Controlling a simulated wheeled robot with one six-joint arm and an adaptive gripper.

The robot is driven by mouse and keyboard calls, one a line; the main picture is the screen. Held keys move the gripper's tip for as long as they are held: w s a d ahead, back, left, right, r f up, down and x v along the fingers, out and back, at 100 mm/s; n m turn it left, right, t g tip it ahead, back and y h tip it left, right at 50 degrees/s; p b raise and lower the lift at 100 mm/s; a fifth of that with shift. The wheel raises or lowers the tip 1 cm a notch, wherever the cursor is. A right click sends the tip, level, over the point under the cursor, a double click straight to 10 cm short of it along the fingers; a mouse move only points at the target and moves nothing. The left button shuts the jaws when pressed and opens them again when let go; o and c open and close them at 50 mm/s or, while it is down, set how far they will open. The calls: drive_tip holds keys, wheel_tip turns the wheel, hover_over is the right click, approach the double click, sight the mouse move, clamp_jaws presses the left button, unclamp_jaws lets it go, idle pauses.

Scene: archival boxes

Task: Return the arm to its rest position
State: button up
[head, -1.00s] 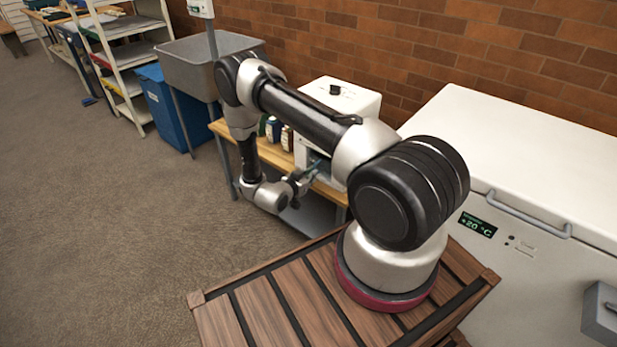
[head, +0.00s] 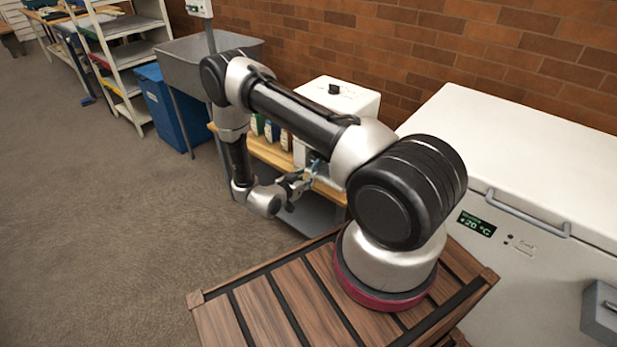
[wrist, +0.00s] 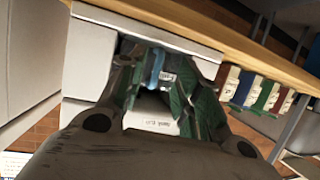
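My gripper (head: 308,178) hangs low in front of the wooden bench, close to the white machine, with my arm bent out to the left and down. In the wrist view the two fingers of my gripper (wrist: 163,95) stand apart, with green pads facing each other. I see nothing clearly held between them. A blue part (wrist: 155,70) shows in the gap in front of the white machine (wrist: 145,32); I cannot tell whether the fingers touch it. A small white label with dark print also shows between the fingers.
A grey sink (head: 190,70) and a blue bin (head: 165,110) stand to the left. A white chest freezer (head: 530,150) is at right. The floor at left is clear.

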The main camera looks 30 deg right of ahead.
drive_tip(key=v, duration=0.8)
drive_tip(key=shift+s+a, duration=0.25)
drive_tip(key=shift+a, duration=0.1)
